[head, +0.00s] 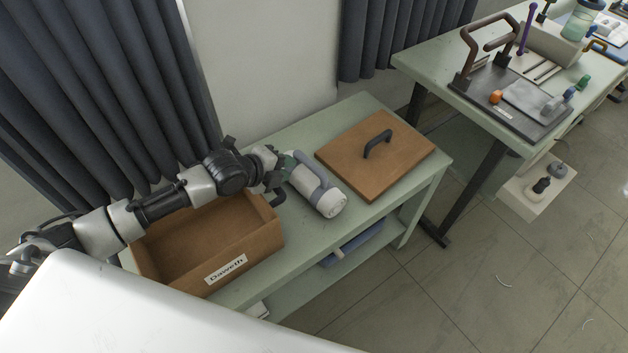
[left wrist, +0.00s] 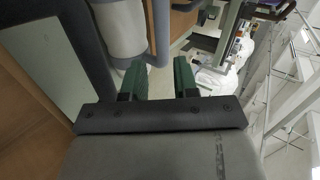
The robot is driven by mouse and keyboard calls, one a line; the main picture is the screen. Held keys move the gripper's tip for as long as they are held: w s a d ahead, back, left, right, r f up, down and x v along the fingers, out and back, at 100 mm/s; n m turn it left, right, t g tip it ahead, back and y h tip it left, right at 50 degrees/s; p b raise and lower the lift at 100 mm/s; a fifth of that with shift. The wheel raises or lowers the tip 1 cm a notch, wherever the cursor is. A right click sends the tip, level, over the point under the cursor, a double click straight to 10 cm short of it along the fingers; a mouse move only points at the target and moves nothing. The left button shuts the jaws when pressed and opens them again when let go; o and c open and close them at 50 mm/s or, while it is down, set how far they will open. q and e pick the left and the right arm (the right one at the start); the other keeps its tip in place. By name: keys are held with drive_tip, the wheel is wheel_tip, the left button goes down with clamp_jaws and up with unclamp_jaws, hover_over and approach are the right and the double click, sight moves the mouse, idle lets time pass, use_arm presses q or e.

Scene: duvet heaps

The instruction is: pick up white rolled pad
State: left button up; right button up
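The white rolled pad (head: 328,201) is a short, thick white cylinder with grey bands, lying on the pale green bench (head: 290,237) between an open wooden box and a wooden lid. Part of it also shows at the upper left in the left wrist view (left wrist: 118,28). My left gripper (head: 282,176) is at the pad's left end, close beside it. Its two green fingers stand apart in the left wrist view (left wrist: 159,80), with no object visible between them. Whether a finger touches the pad, I cannot tell. My right gripper is not in view.
The open wooden box (head: 226,270), labelled "Daweth", stands under my left arm. The brown lid (head: 350,160) with its dark handle lies right of the pad. A lower shelf holds a blue item (head: 355,243). A second table (head: 408,62) with tools stands at the upper right.

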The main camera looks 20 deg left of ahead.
sight(305, 162)
use_arm(q)
drive_tip(key=x, duration=0.5)
drive_tip(key=shift+w+a+r, duration=0.1)
drive_tip(key=shift+w+a, duration=0.15)
drive_tip(key=shift+w, duration=0.2)
drive_tip(key=shift+m, duration=0.3)
drive_tip(key=b+x, duration=0.1)
drive_tip(key=x, duration=0.5)
clamp_jaws()
